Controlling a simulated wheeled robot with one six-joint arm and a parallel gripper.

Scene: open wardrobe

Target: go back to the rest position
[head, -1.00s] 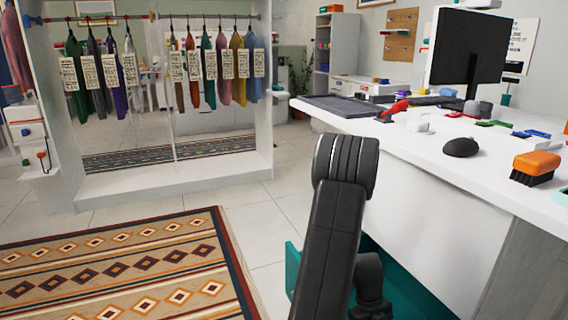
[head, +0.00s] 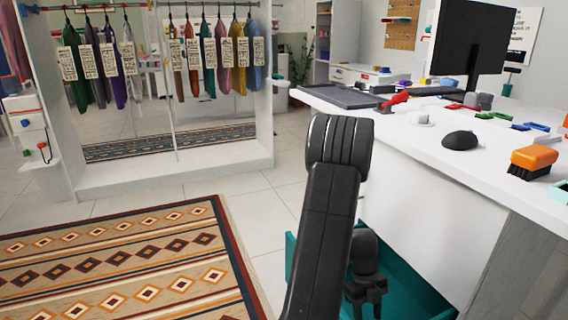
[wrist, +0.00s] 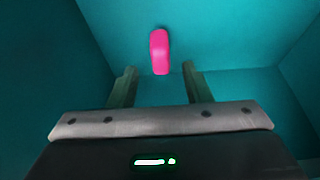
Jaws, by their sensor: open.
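My gripper (head: 365,312) hangs fingers-down over the teal bin (head: 420,293) beside the white desk. In the wrist view my gripper (wrist: 158,80) is open, its two fingers apart with nothing between them. A pink rounded object (wrist: 159,52) lies inside the teal bin (wrist: 240,35), just beyond the fingertips and apart from them. The pink object is not visible in the head view. My dark arm link hides part of the bin there.
The white desk (head: 430,175) stands close on the right, with a black mouse (head: 461,140), an orange brush (head: 533,160) and a monitor (head: 470,42). The open wardrobe (head: 180,178) is at the back left. A patterned rug (head: 130,262) covers open floor on the left.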

